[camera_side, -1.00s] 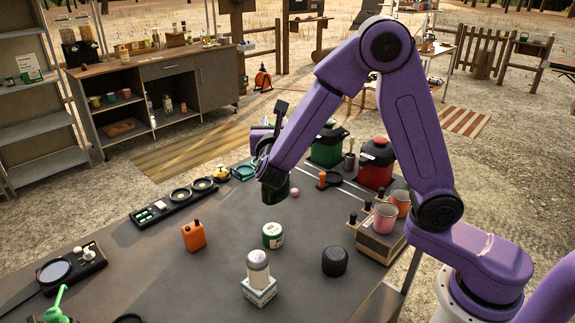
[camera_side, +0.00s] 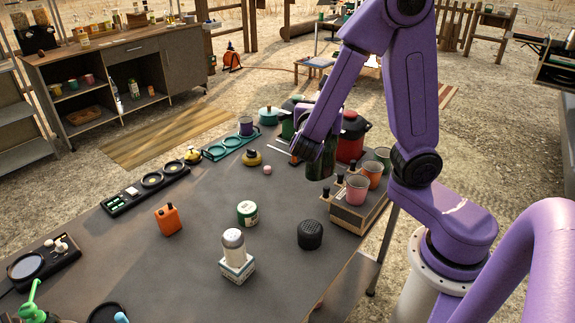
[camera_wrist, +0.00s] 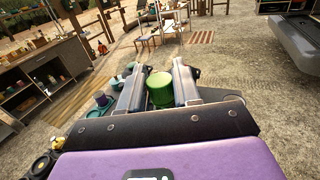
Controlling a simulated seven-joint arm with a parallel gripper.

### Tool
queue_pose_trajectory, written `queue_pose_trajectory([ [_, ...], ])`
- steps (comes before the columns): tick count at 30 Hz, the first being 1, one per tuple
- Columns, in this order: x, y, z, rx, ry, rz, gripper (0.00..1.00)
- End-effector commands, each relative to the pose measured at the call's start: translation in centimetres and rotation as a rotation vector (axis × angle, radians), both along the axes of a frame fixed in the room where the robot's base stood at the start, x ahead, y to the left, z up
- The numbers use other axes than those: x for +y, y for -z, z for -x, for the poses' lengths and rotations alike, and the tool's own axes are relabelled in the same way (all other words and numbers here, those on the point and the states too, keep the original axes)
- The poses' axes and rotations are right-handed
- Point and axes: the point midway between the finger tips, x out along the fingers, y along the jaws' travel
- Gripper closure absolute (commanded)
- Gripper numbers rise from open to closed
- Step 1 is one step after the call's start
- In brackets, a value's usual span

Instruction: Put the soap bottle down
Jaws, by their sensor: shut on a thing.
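My gripper (camera_wrist: 160,74) shows in the wrist view with its two grey fingers closed around a green cylindrical body, the soap bottle (camera_wrist: 161,92). In the side view my gripper (camera_side: 310,143) is partly hidden by my arm. The soap bottle shows there as a dark green cylinder (camera_side: 322,166) at the gripper, left of the wooden cup crate and in front of the red pot. I cannot tell whether its base touches the tabletop (camera_side: 200,265).
The wooden crate (camera_side: 350,217) with several cups stands close to the right. A red pot (camera_side: 350,140) is behind. A black ribbed cylinder (camera_side: 310,235), a green-white tin (camera_side: 247,213) and a shaker on a box (camera_side: 236,268) stand nearer. The middle of the table is fairly clear.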

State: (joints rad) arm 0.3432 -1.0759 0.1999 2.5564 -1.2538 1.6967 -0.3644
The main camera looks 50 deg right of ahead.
Motion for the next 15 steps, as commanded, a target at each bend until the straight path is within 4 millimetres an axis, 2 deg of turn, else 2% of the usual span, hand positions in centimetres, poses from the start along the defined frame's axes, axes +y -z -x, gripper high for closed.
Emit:
queue_pose_trajectory([
  [7, -0.5, 0.9, -2.0, 0.001, 0.003, 0.003, 1.0],
  [15, -0.7, 1.3, -3.2, -0.001, 0.0, 0.003, 1.0],
])
